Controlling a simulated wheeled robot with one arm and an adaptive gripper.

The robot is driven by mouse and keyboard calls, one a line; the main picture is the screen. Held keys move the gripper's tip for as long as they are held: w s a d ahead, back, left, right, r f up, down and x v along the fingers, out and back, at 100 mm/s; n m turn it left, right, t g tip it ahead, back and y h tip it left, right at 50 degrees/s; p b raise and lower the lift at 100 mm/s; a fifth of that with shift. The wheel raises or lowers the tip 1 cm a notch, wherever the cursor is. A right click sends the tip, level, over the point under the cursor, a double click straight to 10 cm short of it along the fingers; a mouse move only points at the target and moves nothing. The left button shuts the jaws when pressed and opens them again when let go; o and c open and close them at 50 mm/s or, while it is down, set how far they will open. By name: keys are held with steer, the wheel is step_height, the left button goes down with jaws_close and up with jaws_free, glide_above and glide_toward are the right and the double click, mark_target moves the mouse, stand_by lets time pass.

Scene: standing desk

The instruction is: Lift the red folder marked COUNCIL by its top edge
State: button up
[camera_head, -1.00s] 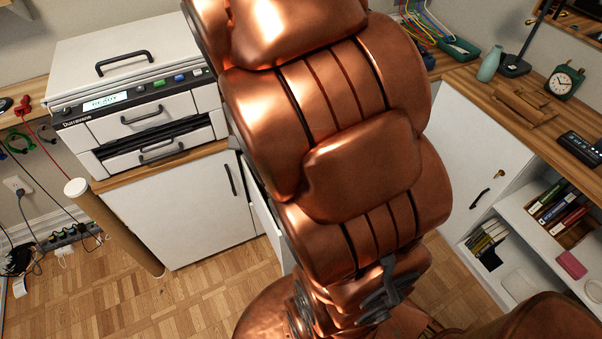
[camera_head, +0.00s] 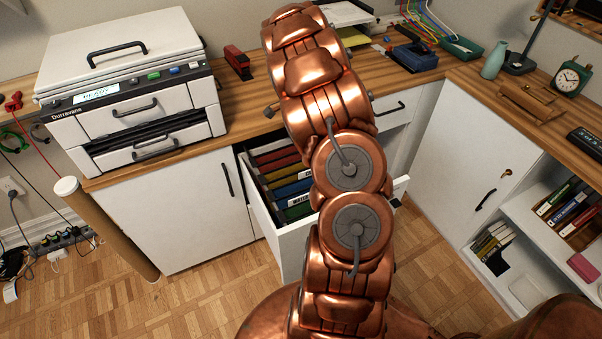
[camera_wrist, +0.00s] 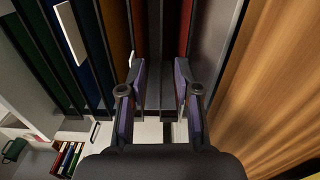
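An open drawer (camera_head: 262,213) holds upright folders in several colours. Red folders (camera_head: 275,156) stand toward its back in the head view. In the wrist view, one red folder (camera_wrist: 137,22) is at the left fingertip and another reddish one (camera_wrist: 185,28) at the right fingertip. No COUNCIL marking is readable, so I cannot tell which is which. My gripper (camera_wrist: 160,75) is open over the folders, with a dark gap and grey strip between its fingers. Whether the fingertips touch any folder is unclear. In the head view my arm hides the gripper and the drawer's right part.
The wooden countertop (camera_wrist: 270,85) runs close along the right in the wrist view. Blue (camera_wrist: 62,60) and green (camera_wrist: 28,75) folders stand to the left. A printer (camera_head: 140,100) and red stapler (camera_head: 238,62) are on the counter. A cardboard tube (camera_head: 110,230) leans by the cabinet.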

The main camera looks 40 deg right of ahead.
steer(key=shift+s+d+f+p, duration=0.15)
steer(key=shift+f+p, duration=0.1)
steer(key=shift+f, duration=1.3)
steer(key=shift+w+d+f+p, duration=0.1)
steer(key=shift+d+f+p, duration=0.1)
steer(key=shift+f, duration=1.3)
steer(key=shift+s+d+f+p, duration=0.1)
steer(key=shift+f+p, duration=0.15)
steer(key=shift+f, duration=1.3)
steer(key=shift+c, duration=0.4)
jaws_close()
